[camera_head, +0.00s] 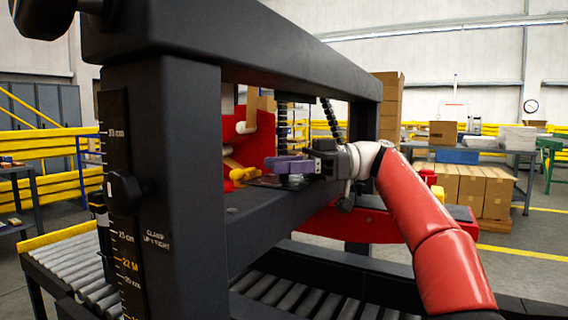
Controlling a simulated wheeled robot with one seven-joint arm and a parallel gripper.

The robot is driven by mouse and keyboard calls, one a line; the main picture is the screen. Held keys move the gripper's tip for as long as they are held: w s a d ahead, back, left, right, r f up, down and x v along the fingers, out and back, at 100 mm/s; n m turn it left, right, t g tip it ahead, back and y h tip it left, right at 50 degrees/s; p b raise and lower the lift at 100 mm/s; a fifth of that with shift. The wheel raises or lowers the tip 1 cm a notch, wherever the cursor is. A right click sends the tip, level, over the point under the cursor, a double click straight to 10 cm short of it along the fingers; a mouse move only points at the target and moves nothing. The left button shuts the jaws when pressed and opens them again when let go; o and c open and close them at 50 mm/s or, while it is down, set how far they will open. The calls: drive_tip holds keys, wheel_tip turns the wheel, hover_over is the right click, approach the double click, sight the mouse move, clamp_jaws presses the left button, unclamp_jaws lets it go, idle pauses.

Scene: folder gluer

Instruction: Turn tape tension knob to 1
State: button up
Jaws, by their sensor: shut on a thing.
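My gripper (277,164), with purple fingers, reaches in from the right through the opening of the dark machine frame. Its fingers are shut over a small dark dial plate (262,182) on the top of the frame's lower crossbeam. The tape tension knob is mostly hidden between and below the fingers, and they are closed on it. The number it points to is too small and too covered to read.
A dark post (165,180) with a centimetre scale and a clamp knob (125,190) stands at left. A thick upper beam (240,45) runs above my arm. Red machine parts (238,135) sit behind the gripper. Roller conveyors (70,270) lie below.

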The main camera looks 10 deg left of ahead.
drive_tip(key=o, duration=0.9)
drive_tip(key=shift+f, duration=0.1)
